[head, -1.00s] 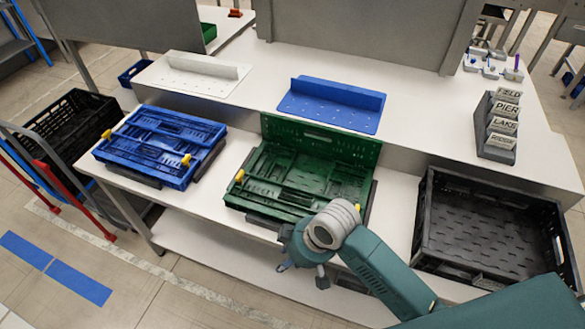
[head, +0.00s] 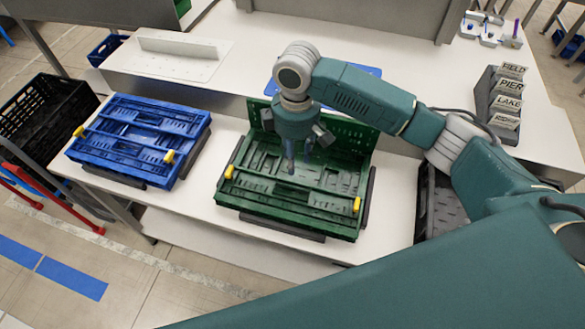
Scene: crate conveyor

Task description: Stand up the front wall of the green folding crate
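The green folding crate (head: 285,214) sits on the white bench in the middle of the head view. Its back wall (head: 352,137) stands upright, while the front and side walls look folded down flat inside. Yellow latches show at its left (head: 229,172) and right (head: 356,205) front corners. My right gripper (head: 300,160) points down over the back half of the crate, partly hiding the back wall. Its fingers are small and dark, so their opening is unclear, as is any contact with the folded panels. My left gripper is not in view.
A folded blue crate (head: 118,165) lies to the left on the bench. A black crate (head: 424,205) stands to the right, mostly hidden by my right arm. Behind are a white plate (head: 172,62), a blue plate partly covered (head: 367,71), and a label holder (head: 487,90).

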